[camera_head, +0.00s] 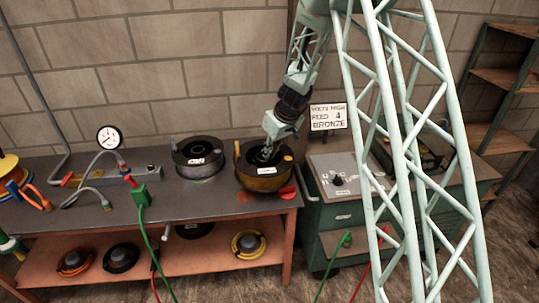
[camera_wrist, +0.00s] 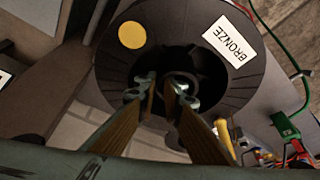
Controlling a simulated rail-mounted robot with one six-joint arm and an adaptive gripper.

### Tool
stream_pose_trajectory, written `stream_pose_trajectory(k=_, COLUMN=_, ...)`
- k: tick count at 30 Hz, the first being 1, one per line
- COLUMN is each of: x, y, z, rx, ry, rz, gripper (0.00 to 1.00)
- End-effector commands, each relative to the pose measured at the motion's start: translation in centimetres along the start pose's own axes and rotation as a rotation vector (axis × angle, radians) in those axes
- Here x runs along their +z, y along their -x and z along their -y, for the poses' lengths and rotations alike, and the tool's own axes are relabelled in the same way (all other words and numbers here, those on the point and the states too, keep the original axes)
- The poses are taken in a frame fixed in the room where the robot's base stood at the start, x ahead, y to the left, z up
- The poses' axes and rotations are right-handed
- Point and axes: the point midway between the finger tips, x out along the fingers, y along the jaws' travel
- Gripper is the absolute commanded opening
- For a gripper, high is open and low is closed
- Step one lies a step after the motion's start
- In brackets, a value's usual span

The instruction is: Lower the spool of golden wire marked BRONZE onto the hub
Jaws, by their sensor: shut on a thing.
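The spool of golden wire (camera_head: 262,180) is at the right end of the bench top in the head view; I cannot tell whether it touches the bench. In the wrist view its dark flange (camera_wrist: 262,85) fills much of the picture, with a white BRONZE label (camera_wrist: 230,39) and a round golden dot (camera_wrist: 132,35). My gripper (camera_head: 268,150) reaches down into the spool's middle from above. In the wrist view my gripper's fingers (camera_wrist: 160,90) are close together at the spool's centre, shut on it. I cannot make out the hub for certain.
A grey-wire spool (camera_head: 198,172) stands left of it on the bench (camera_head: 160,222). A green machine (camera_head: 335,210) stands to the right, its open compartment (camera_head: 425,152) partly behind my lattice structure. A sign (camera_head: 328,117) reads VOLTS HIGH, FEED 4, BRONZE. Cables hang in front.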

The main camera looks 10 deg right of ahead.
Motion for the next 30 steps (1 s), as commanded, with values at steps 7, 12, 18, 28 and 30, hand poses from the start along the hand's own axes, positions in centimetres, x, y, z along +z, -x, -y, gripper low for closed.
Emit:
stream_pose_trajectory(k=7, x=-0.6, y=1.2, z=-0.1, rx=0.001, ry=0.0, rz=-0.002, gripper=0.0)
stream_pose_trajectory(k=12, x=-0.8, y=1.9, z=0.0, rx=0.001, ry=0.0, rz=-0.002, gripper=0.0)
stream_pose_trajectory(k=18, x=-1.2, y=2.6, z=0.0, rx=0.001, ry=0.0, rz=-0.002, gripper=0.0)
stream_pose_trajectory(k=28, x=-1.7, y=3.9, z=0.0, rx=0.001, ry=0.0, rz=-0.002, gripper=0.0)
stream_pose_trajectory(k=30, x=-1.8, y=4.2, z=-0.1, rx=0.001, ry=0.0, rz=-0.002, gripper=0.0)
